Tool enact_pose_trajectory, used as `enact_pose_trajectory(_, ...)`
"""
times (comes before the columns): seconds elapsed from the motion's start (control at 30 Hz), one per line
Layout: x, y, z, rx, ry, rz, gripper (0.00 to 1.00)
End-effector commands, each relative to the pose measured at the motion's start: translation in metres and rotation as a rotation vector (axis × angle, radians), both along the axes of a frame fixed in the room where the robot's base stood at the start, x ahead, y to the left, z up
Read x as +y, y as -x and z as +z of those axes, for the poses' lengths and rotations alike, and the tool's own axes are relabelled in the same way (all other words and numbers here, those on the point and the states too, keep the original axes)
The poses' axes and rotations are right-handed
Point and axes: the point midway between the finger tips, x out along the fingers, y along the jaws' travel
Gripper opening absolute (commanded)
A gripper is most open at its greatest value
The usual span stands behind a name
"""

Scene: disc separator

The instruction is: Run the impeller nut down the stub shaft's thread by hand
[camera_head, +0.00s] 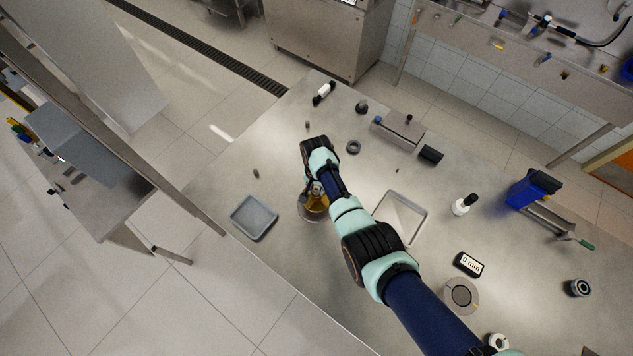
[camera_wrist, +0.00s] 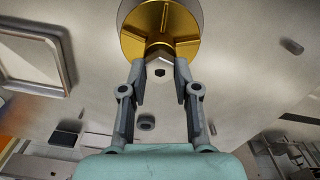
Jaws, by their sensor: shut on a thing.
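A brass impeller (camera_head: 317,206) with raised vanes sits on a round grey base near the middle of the bench, partly hidden by my arm. In the wrist view the brass impeller (camera_wrist: 160,22) fills the top middle. The gripper is shut on the nut. In the head view my gripper (camera_head: 316,188) is above the impeller, and the nut cannot be made out. The stub shaft's thread is hidden.
A grey tray (camera_head: 254,217) lies left of the impeller and a shallow metal tray (camera_head: 401,217) right of it. A dark ring (camera_head: 354,146) lies behind. A "0 mm" display (camera_head: 468,264), a white bottle (camera_head: 461,206) and a blue-ended fixture (camera_head: 533,187) stand at the right.

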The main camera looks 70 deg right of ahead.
Motion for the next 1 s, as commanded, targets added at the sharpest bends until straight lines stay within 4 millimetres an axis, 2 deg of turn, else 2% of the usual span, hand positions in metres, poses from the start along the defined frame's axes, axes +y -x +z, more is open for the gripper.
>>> enact_pose_trajectory(0.1, -0.0001, 0.0005, 0.0000, 0.001, 0.000, -0.029, 0.00)
enact_pose_trajectory(0.3, -0.0001, 0.0008, -0.0002, 0.001, -0.001, -0.267, 0.00)
enact_pose_trajectory(0.57, -0.0002, 0.0008, 0.0002, 0.002, -0.001, -0.291, 0.00)
enact_pose_trajectory(0.8, -0.0003, 0.0009, 0.0004, 0.002, -0.001, -0.554, 0.00)
enact_pose_trajectory(1.0, -0.0005, 0.0008, 0.0010, 0.002, -0.001, -0.564, 0.00)
